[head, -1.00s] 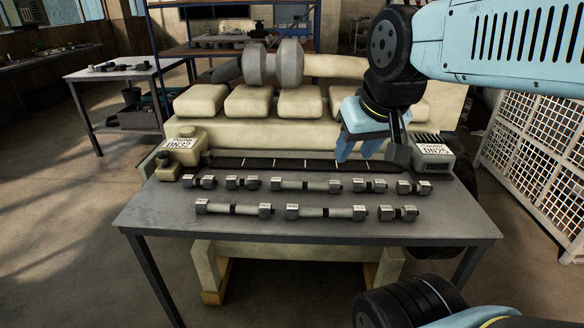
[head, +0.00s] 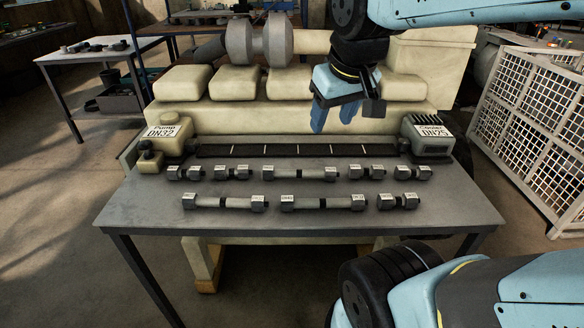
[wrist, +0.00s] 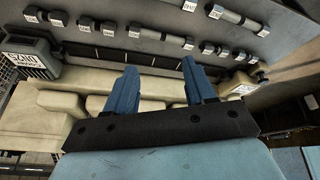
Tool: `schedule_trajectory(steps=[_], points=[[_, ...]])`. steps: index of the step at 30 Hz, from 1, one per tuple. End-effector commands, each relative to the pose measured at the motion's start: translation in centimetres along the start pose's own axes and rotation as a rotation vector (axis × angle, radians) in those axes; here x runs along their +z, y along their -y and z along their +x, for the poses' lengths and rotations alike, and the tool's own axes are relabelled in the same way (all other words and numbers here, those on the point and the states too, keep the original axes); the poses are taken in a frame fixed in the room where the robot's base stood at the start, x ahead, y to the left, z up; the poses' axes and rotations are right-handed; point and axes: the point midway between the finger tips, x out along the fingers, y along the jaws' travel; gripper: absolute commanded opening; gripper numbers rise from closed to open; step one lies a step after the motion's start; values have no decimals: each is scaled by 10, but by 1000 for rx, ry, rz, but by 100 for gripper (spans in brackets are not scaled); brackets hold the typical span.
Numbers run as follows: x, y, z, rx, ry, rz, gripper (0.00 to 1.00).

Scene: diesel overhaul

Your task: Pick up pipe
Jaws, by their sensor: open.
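Several grey pipes with hex ends and small white labels lie in two rows on a grey table (head: 135,205). The back row has short pipes, such as one at the left (head: 185,173), and a longer middle pipe (head: 300,174). The front row has a left pipe (head: 224,203), a long middle pipe (head: 323,203) and a short right pipe (head: 398,201). My gripper (head: 334,118) is above the engine's front, behind and higher than the pipes. Its blue fingers are apart and empty; they also show in the wrist view (wrist: 160,92).
A pump labelled DN32 (head: 168,133) stands at the table's back left, a cooler labelled DN25 (head: 429,136) at the back right. A dark marked strip (head: 297,150) lies between them. The cream engine (head: 320,117) is behind. A white mesh crate (head: 540,115) stands right.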

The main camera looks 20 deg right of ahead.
Motion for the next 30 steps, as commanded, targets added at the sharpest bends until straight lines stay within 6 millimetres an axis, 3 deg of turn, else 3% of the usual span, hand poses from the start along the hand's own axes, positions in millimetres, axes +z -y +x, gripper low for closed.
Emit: schedule_trajectory(steps=[11, 18, 30], points=[[-58, 6, 52, 16, 258, -415, 54], [-90, 16, 96, -1, 417, -684, 54], [-125, 38, 169, -60, 638, -1059, 54]])
